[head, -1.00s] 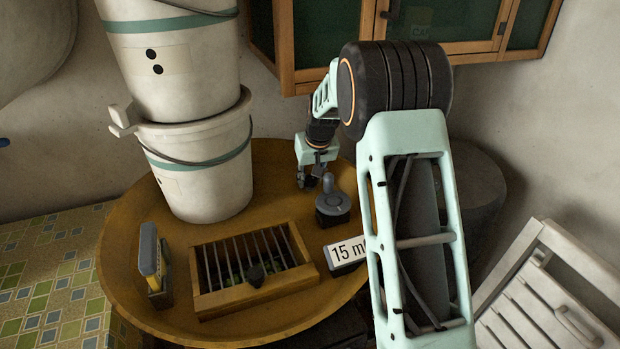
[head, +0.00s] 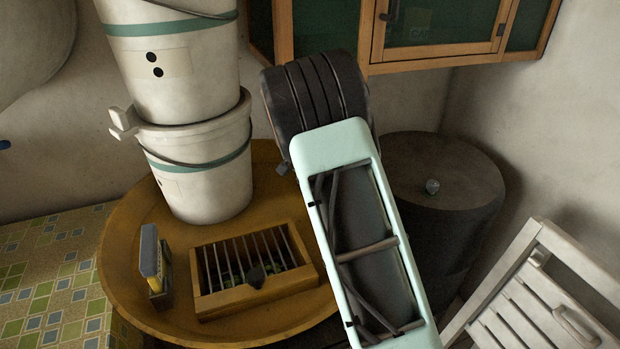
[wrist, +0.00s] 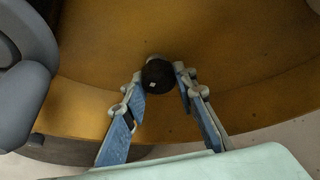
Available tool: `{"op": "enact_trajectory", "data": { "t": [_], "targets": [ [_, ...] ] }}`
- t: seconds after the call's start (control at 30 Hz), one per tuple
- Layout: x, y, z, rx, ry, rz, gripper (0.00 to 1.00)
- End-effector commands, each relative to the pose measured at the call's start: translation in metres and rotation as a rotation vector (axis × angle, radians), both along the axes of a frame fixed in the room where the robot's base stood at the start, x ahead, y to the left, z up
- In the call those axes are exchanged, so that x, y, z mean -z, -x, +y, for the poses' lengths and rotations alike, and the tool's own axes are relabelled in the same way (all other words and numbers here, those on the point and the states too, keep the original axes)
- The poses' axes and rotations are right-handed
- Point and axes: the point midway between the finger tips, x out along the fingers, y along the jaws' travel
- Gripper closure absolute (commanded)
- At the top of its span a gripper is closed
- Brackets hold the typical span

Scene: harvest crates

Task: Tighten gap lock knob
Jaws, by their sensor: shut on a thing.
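In the wrist view, a dark round knob-like piece (wrist: 157,76) with a small white mark sits between my fingertips. My gripper (wrist: 160,80) is shut on it, one finger at each side. A bit of grey shows just behind it; what it is fixed to cannot be made out. In the head view my arm hides my gripper and this piece. A wooden box with a barred top (head: 212,302) stands on the round table, with a black knob (head: 256,276) at its front. My gripper is not at that knob.
A large grey rounded thing (wrist: 22,75) is close at the left in the wrist view. Stacked white buckets (head: 195,165) and a grey-yellow upright block (head: 151,262) stand on the round ochre table (head: 120,265). A dark drum (head: 440,215) and white slatted chair (head: 530,290) are at the right.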

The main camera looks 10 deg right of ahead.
Motion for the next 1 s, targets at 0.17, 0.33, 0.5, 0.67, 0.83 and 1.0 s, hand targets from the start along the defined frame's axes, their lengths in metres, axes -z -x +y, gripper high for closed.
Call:
{"op": "enact_trajectory", "data": {
  "t": [0.17,0.33,0.5,0.67,0.83,1.0],
  "targets": [
    [-0.0008,-0.0001,0.0007,0.102,0.001,0.0,0.98],
    [-0.0011,-0.0002,0.0002,0.17,0.0,-0.001,0.98],
    [-0.0008,0.0002,-0.0002,0.204,-0.001,-0.001,0.98],
    [-0.0007,0.0003,-0.0002,0.213,-0.001,0.0,0.98],
    [-0.0007,0.0002,-0.0002,0.213,-0.001,-0.001,0.98],
    [-0.0009,0.0001,-0.0002,0.213,-0.001,-0.001,0.69]
  ]
}}
